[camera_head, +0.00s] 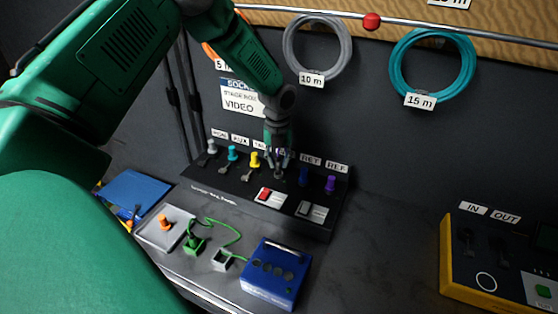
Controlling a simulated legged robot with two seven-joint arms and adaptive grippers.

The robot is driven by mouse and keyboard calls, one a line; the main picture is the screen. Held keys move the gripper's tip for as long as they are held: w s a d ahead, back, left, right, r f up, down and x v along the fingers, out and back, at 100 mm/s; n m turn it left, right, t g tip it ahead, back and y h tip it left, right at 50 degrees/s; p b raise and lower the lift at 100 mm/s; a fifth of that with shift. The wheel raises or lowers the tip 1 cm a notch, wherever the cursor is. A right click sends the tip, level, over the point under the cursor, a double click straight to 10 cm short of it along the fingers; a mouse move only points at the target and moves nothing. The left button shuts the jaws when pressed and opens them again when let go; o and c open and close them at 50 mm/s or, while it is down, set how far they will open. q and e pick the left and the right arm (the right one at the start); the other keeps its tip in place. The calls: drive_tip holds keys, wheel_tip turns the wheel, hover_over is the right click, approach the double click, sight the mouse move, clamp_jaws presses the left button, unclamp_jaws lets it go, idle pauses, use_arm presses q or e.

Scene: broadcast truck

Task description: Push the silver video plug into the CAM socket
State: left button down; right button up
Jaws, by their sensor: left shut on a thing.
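The CAM label is not readable, and the gripper covers that part of the label row. My right gripper is not in view.
A red switch (266,195) is in front. A blue box (275,273) and yellow case (460,272) stand nearby.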

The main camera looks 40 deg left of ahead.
sight(278, 156)
use_arm(q)
drive_tip(key=shift+f, duration=0.6)
drive_tip(key=c, duration=1.3)
unclamp_jaws()
wheel_tip(278, 156, up, 12)
drive_tip(key=shift+a+f, duration=0.1)
drive_tip(key=shift+a, duration=0.05)
drive_tip(key=shift+s+f, duration=0.1)
